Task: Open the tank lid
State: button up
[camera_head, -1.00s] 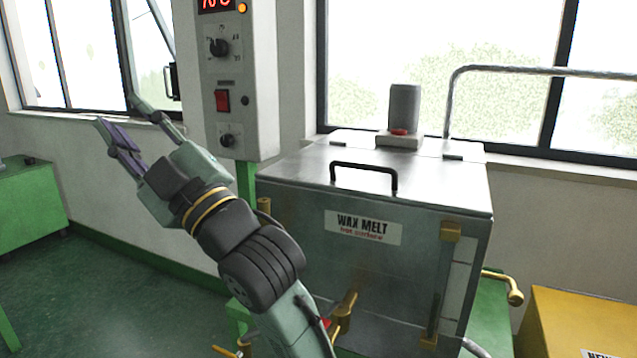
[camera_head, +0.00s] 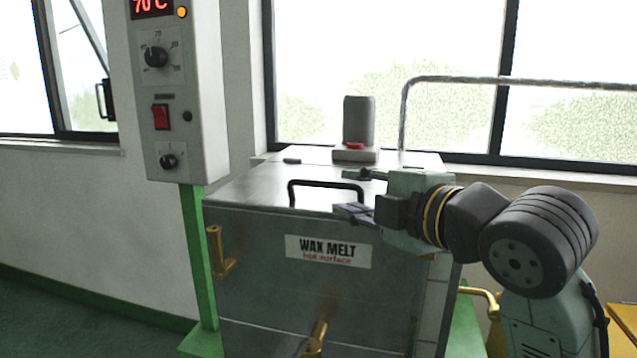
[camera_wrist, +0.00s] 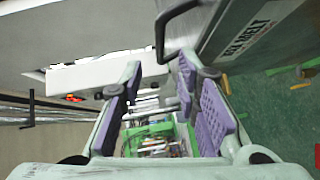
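The wax melt tank (camera_head: 270,255) is a steel box with a "WAX MELT hot surface" label on its front. Its flat steel lid (camera_head: 255,187) is shut. A black bar handle (camera_head: 325,184) stands on the lid near its front edge. My gripper (camera_head: 350,192) reaches in from the right, by the right end of the handle, fingers pointing left. In the wrist view my gripper (camera_wrist: 165,112) has its purple-padded fingers spread wide with nothing between them. The handle (camera_wrist: 180,22) shows there at the top, beyond the fingertips.
A control box (camera_head: 178,100) on a green post stands left of the tank, its display reading 70°C. A grey cylinder (camera_head: 358,122) stands at the lid's back. A bent metal pipe (camera_head: 403,115) runs behind the tank. Brass fittings (camera_head: 222,255) are on the tank's front.

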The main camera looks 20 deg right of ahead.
aim_at(324, 185)
jog(key=p+x, duration=0.2)
jog(key=x, duration=0.7)
jog(key=shift+w+a, duration=0.15)
jog(key=shift+w, duration=0.15)
grip_shut()
dwell(0.4)
